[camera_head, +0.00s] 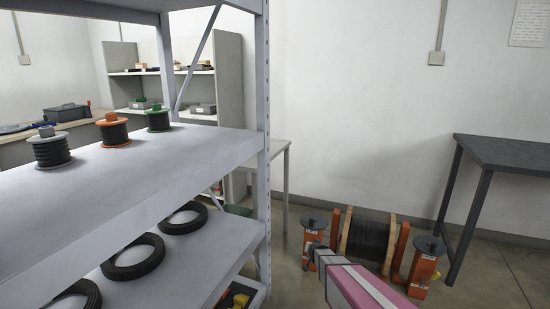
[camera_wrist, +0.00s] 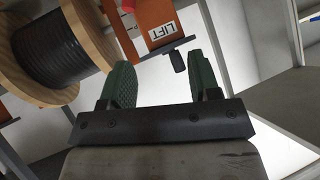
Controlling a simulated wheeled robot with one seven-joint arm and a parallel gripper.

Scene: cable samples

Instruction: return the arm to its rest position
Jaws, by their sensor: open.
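My arm (camera_head: 360,288), pink and grey, reaches in from the bottom of the head view, right of the shelf rack and in front of the cable drum. Its far end is near the left orange drum stand. My gripper (camera_wrist: 159,64) shows in the wrist view with two green fingers spread apart and nothing held between them. Beyond the fingers are an orange stand marked LIFT (camera_wrist: 158,28) and the wooden cable drum (camera_wrist: 92,25). Whether the fingers touch the stand is not clear.
A dark table (camera_head: 510,152) stands at right.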

